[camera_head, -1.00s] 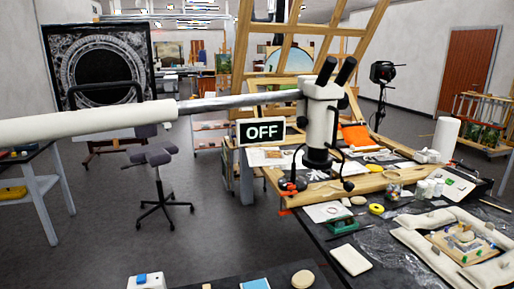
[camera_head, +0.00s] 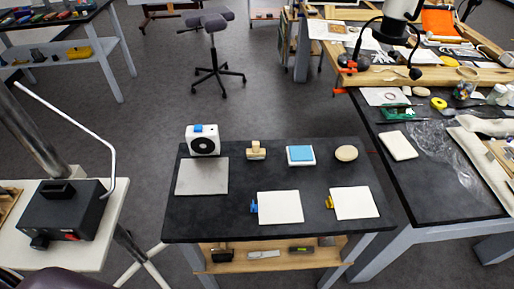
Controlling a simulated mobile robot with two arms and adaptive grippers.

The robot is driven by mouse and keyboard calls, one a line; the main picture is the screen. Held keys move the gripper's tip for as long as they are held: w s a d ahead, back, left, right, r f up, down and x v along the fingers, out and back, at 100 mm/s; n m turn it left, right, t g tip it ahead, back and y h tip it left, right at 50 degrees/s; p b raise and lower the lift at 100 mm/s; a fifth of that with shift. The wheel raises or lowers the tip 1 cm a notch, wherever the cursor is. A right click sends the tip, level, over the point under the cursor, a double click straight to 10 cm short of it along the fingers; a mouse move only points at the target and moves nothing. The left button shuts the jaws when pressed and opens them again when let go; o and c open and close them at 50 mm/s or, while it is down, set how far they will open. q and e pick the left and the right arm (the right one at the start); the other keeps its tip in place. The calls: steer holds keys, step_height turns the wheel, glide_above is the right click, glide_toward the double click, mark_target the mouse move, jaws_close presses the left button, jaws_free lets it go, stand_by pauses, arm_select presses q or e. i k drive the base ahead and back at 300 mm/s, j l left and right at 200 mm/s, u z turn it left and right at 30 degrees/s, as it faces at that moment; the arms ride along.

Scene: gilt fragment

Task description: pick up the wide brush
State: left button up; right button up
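A small dark table (camera_head: 222,224) stands in front of me. On its back half is a small tan, wooden-looking piece (camera_head: 256,155), between a white box with a round black grille (camera_head: 202,146) and a blue-and-white pad (camera_head: 300,155). It may be the wide brush, but it is too small in the picture to be sure. A round beige pad (camera_head: 346,153) lies to the right of the blue-and-white pad. Neither of my grippers is in view.
A grey plate (camera_head: 202,176) and two white sheets (camera_head: 280,207) (camera_head: 354,203) with small blue and yellow clips lie on the table. Its lower wooden shelf (camera_head: 270,264) holds several small tools. A larger cluttered bench (camera_head: 430,195) stands right; a black box (camera_head: 66,212) stands left.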

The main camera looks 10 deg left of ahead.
mark_target(255, 153)
steer(key=k+j+z, duration=0.1)
steer(key=j+z, duration=0.25)
steer(key=k+j+z, duration=0.15)
steer(key=j+z, duration=0.2)
steer(key=k+j+z, duration=0.15)
steer(key=j+z, duration=0.25)
